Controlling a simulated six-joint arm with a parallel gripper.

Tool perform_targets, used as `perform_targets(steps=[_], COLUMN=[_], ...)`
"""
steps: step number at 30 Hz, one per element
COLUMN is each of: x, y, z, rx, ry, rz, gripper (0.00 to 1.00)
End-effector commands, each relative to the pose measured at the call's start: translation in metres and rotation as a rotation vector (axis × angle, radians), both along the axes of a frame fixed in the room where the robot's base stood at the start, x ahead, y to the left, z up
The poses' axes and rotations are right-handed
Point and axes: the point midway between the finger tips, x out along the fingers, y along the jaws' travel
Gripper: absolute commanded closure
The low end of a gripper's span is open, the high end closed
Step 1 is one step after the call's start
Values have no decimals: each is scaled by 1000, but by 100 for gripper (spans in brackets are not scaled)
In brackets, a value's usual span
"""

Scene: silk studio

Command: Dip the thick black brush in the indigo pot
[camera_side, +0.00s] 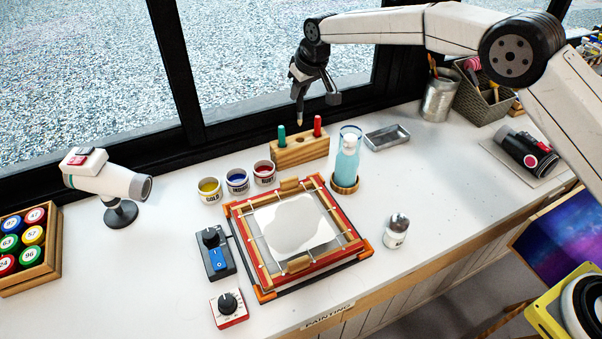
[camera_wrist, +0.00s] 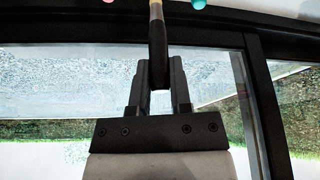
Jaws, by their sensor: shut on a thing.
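My gripper (camera_side: 302,86) is shut on the thick black brush (camera_side: 299,112), which hangs tip down above the wooden brush block (camera_side: 292,156). In the wrist view, the brush's dark handle (camera_wrist: 157,45) lies between the fingers of my gripper (camera_wrist: 159,68), and its metal collar shows at the top edge. The brush tip looks pale and is clear of the block. The indigo pot (camera_side: 237,182), white with dark blue paint, stands on the table in front and left of the block, between the gold pot (camera_side: 210,190) and the ruby-red pot (camera_side: 265,173).
A green handle (camera_side: 282,137) and a red handle (camera_side: 317,126) stand in the block. A framed silk (camera_side: 345,255) lies in front of the pots. The window is close behind.

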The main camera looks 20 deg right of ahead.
Motion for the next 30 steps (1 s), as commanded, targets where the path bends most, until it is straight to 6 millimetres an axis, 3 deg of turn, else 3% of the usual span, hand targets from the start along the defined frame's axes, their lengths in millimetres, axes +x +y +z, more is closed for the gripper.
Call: perform_targets(steps=[8, 18, 26, 30], x=[0, 0, -13, -27], y=[0, 0, 56, 97], z=[7, 54, 50, 49], rx=[-3, -30, -55, -68], ry=[-5, -35, -71, -104], rz=[0, 0, 229, 397], gripper=[100, 100, 100, 100])
